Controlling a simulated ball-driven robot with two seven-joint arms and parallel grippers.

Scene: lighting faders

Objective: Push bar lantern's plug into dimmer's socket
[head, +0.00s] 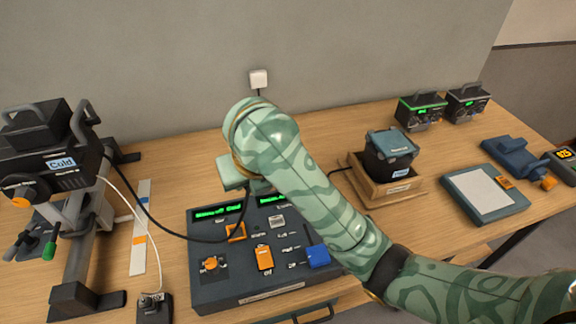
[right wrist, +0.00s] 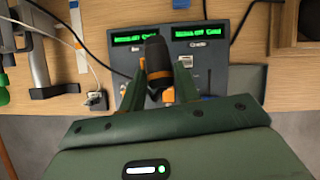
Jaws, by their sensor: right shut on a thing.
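The dark bar lantern (head: 62,165) stands on a stand at the left in the head view. Its black cable curves down to the dimmer. The dimmer (head: 200,290) is a dark panel with two green displays, orange and blue controls; its displays also show in the right wrist view (right wrist: 200,37). My right gripper (right wrist: 158,88) is shut on a black plug (right wrist: 156,60) with an orange band, above the dimmer's face. In the head view my right arm and hand (head: 237,172) hide part of the dimmer. I cannot make out the socket behind the plug. My left gripper is not in view.
A dark box lantern (head: 388,165) sits on a wooden stand right of my arm. A grey tablet-like pad (head: 485,195) and a blue device (head: 513,155) lie further right. Two handled units (head: 420,110) stand at the back. A small black plug box (head: 153,308) stands at the front left.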

